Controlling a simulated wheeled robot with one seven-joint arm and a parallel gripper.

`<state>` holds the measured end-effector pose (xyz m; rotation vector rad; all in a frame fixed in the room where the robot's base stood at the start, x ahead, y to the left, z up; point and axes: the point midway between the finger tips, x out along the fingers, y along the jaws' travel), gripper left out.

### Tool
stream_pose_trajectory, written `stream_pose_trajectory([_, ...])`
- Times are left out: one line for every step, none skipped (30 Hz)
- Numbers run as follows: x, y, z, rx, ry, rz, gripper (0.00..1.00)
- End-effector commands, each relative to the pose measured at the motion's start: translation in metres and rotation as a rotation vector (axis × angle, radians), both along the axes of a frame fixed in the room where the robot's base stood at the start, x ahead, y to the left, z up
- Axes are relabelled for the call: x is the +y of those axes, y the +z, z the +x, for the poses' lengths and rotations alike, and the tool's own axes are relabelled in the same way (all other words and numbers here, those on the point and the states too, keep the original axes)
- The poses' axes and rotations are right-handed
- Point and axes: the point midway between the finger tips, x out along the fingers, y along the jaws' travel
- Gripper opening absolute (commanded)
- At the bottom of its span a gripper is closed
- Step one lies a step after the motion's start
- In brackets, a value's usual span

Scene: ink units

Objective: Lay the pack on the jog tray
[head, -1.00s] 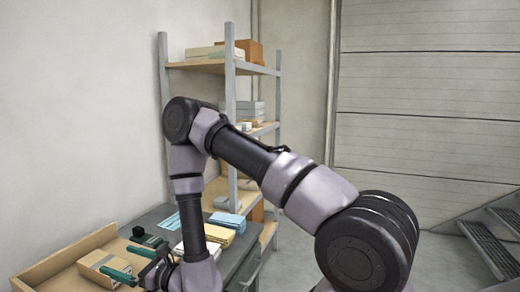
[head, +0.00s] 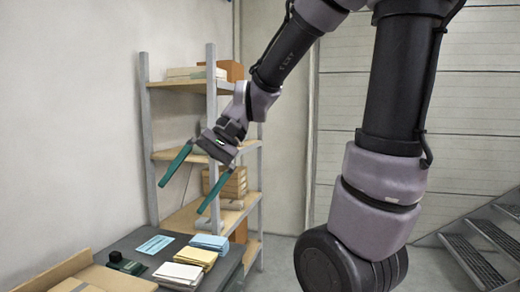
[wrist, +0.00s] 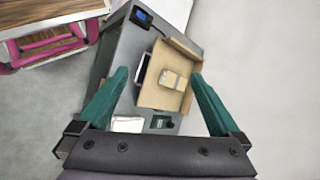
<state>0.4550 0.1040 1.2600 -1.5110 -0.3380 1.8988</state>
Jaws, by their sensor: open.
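The jog tray (wrist: 152,92) is a shallow tan tray with raised sides on the dark desk. Its near part also shows at the lower left of the head view (head: 42,279), cut by the frame edge. The pack (wrist: 173,80), a small tan block, lies inside the tray in the wrist view, apart from the raised sides. My gripper (head: 182,190) is open and empty, well above the desk. Its two green fingers are spread wide, and in the wrist view they frame the tray from above.
White (head: 178,275), yellow (head: 195,258) and blue (head: 210,242) paper stacks, a light-blue sheet (head: 155,244) and a small black item (head: 124,263) sit on the desk. A shelf rack (head: 212,120) stands behind my gripper. Steps (head: 475,250) are at the right.

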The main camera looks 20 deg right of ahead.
Motion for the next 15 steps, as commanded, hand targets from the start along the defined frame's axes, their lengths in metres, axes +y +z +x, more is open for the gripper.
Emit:
stream_pose_trajectory([-0.024,0.008,0.002,-0.106,-0.031,-0.072,1.0])
stream_pose_trajectory([-0.038,0.011,0.004,-0.163,-0.049,-0.117,1.0])
stream_pose_trajectory([-0.057,0.016,0.007,-0.237,-0.076,-0.175,1.0])
stream_pose_trajectory([-0.071,0.02,0.009,-0.291,-0.097,-0.217,1.0])
stream_pose_trajectory([-0.083,0.025,0.01,-0.343,-0.117,-0.256,1.0])
stream_pose_trajectory([-0.099,0.032,0.012,-0.406,-0.144,-0.304,1.0])
stream_pose_trajectory([-0.11,0.037,0.013,-0.451,-0.164,-0.336,1.0])
stream_pose_trajectory([-0.12,0.042,0.014,-0.492,-0.182,-0.366,1.0])
stream_pose_trajectory([-0.131,0.048,0.014,-0.539,-0.204,-0.4,1.0])
stream_pose_trajectory([-0.139,0.053,0.014,-0.568,-0.218,-0.421,1.0])
stream_pose_trajectory([-0.145,0.056,0.014,-0.595,-0.229,-0.44,1.0])
stream_pose_trajectory([-0.151,0.061,0.014,-0.623,-0.243,-0.459,1.0])
stream_pose_trajectory([-0.155,0.063,0.014,-0.639,-0.25,-0.472,1.0])
stream_pose_trajectory([-0.158,0.065,0.014,-0.652,-0.255,-0.48,1.0])
stream_pose_trajectory([-0.161,0.067,0.014,-0.663,-0.261,-0.489,1.0])
